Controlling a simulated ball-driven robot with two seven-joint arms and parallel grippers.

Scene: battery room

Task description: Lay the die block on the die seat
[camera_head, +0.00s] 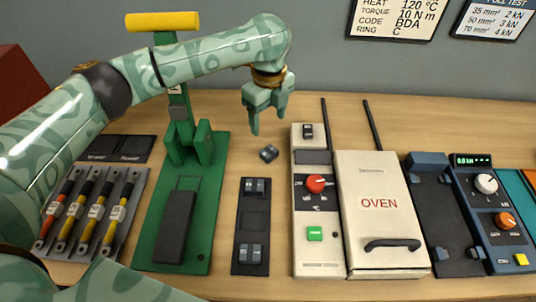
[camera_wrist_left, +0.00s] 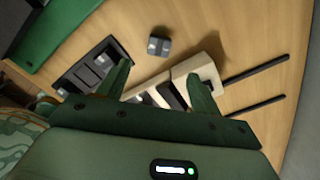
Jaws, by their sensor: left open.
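A small dark grey block (camera_head: 269,153), which looks like the die block, lies loose on the wooden table. It also shows in the left wrist view (camera_wrist_left: 159,46), beyond the fingertips. My left gripper (camera_head: 267,123) is open and empty above and behind the block, fingers pointing down; its two fingers also show in the left wrist view (camera_wrist_left: 159,72). The green press (camera_head: 216,190) stands left of the block, with two green cheeks below its ram. The die seat is probably between these cheeks, but I cannot make it out clearly. My right gripper is not in view.
A black holder (camera_head: 254,218) with similar grey blocks at both ends is in front of the loose block. A white control box (camera_head: 306,253) and the oven (camera_head: 379,203) stand to the right.

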